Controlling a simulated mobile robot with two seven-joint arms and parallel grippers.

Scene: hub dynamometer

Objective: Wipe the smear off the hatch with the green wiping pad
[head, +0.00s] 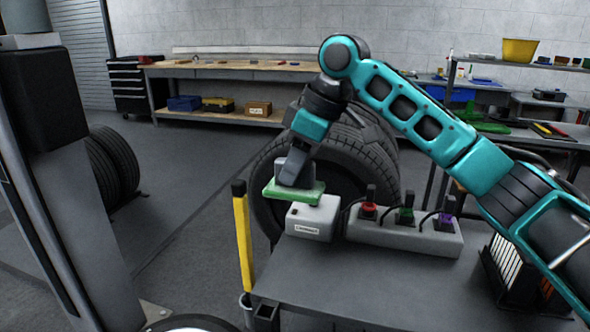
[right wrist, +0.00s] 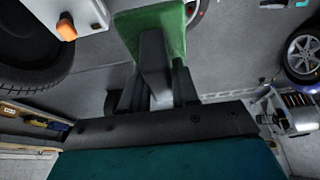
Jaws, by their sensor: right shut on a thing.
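The green wiping pad (head: 308,196) is held in my right gripper (head: 293,182), which comes in from the right on the teal arm. The gripper is shut on the pad, and its fingers point down. The pad appears just over a pale box (head: 311,222) with a small label; I cannot tell whether they touch. In the right wrist view the pad (right wrist: 163,26) shows at the top, beyond the dark fingers. I cannot make out the hatch or a smear in either view. My left gripper is not in view.
A grey strip with red, green and purple plugs (head: 407,232) stands right of the box on a grey tabletop (head: 330,286). A yellow post (head: 243,240) stands at its left edge. A large tyre (head: 372,160) is behind. Open floor (head: 185,205) lies left.

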